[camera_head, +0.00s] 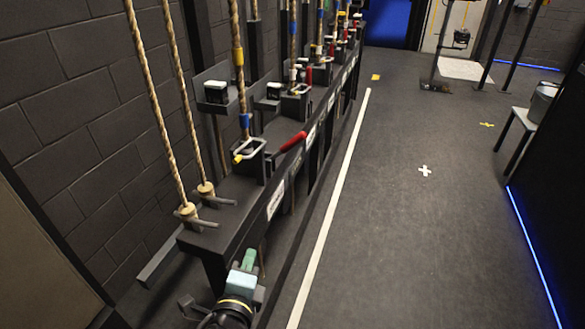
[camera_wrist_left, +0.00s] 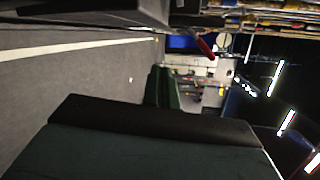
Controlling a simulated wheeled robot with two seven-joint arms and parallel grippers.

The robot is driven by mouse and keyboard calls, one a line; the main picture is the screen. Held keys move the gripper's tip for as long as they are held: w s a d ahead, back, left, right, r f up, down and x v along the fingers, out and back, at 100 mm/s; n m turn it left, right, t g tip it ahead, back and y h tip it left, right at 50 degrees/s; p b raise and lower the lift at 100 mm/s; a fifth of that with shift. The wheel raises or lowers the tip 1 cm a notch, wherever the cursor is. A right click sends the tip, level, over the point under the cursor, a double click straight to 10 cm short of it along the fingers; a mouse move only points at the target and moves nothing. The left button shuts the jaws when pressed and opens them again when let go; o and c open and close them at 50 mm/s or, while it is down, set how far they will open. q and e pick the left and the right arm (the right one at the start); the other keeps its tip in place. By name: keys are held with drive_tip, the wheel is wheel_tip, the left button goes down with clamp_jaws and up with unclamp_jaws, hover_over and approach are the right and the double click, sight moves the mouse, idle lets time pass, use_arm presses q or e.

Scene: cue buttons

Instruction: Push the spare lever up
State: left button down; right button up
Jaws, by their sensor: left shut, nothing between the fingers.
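A row of levers with red handles runs along the dark rail (camera_head: 235,215) at left in the head view. The nearest red lever handle (camera_head: 293,141) sticks out from the rail toward the aisle. A red handle also shows at the top of the left wrist view (camera_wrist_left: 206,48). The labels are too small to read, so I cannot tell which lever is the spare one. My left gripper (camera_head: 249,259) is shut and empty, below and in front of the rail's near end, apart from the nearest handle. Its green fingers show in the wrist view (camera_wrist_left: 163,88).
Ropes (camera_head: 150,90) rise from the rail beside the brick wall. White labels (camera_head: 275,200) sit on the rail's front. A white floor line (camera_head: 330,215) runs along the open aisle. A bucket (camera_head: 543,100) stands on a stool at right.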

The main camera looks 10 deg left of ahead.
use_arm(q)
drive_tip(key=s+a+f+n+g+h, duration=0.1)
drive_tip(key=s+a+f+n+g, duration=0.2)
drive_tip(key=s+f+n+g, duration=0.3)
drive_tip(key=s+a+f+n+g, duration=0.3)
drive_tip(key=s+f+n+g, duration=0.3)
drive_tip(key=s+f+n, duration=0.3)
drive_tip(key=s+n, duration=0.2)
drive_tip(key=shift+s+f+g+h, duration=0.15)
drive_tip(key=shift+s+g+h, duration=0.15)
drive_tip(key=shift+h, duration=0.1)
use_arm(e)
drive_tip(key=shift+w+d+r, duration=0.1)
drive_tip(key=shift+w+r, duration=0.1)
drive_tip(key=shift+w, duration=0.3)
use_arm(q)
drive_tip(key=shift+a, duration=0.1)
use_arm(e)
drive_tip(key=shift+c, duration=0.5)
